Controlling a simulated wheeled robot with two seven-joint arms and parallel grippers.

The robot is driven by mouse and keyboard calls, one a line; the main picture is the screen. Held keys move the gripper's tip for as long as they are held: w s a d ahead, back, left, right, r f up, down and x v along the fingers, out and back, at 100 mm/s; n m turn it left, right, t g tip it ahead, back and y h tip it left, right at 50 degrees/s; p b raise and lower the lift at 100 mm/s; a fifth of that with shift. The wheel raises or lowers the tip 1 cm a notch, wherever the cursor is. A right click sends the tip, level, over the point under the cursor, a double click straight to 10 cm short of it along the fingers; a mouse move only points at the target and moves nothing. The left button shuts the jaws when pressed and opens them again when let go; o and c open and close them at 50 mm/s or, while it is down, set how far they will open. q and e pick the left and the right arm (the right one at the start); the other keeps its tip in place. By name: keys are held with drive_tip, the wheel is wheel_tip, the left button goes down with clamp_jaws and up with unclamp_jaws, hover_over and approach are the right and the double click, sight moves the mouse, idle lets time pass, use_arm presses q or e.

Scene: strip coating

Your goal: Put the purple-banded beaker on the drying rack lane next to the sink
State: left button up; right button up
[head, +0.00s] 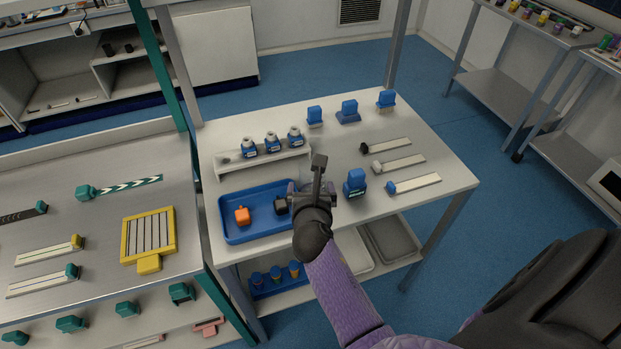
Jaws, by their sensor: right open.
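I cannot make out a purple-banded beaker in this view. No sink and no drying rack lane can be identified. My right gripper (304,186) is open above the white table, by the right edge of a blue tray (262,236). Nothing shows between its fingers. Its wrist and arm hide part of the tray and the table's front edge. My left gripper is not in view.
A blue item (355,183) stands right of my gripper, near strips (404,163). A yellow-framed rack (149,236) lies on the left bench.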

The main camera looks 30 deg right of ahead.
sight(313, 181)
drive_tip(key=b+x, duration=0.2)
drive_tip(key=x, duration=0.2)
drive_tip(key=b+x, duration=0.2)
drive_tip(key=x, duration=0.2)
drive_tip(key=shift+s+d+f, duration=0.1)
drive_tip(key=shift+s+f, duration=0.1)
drive_tip(key=shift+f, duration=0.15)
drive_tip(key=shift+w+d, duration=0.15)
drive_tip(key=shift+w, duration=0.1)
drive_tip(key=shift+s+r, duration=0.1)
drive_tip(key=shift+r, duration=0.05)
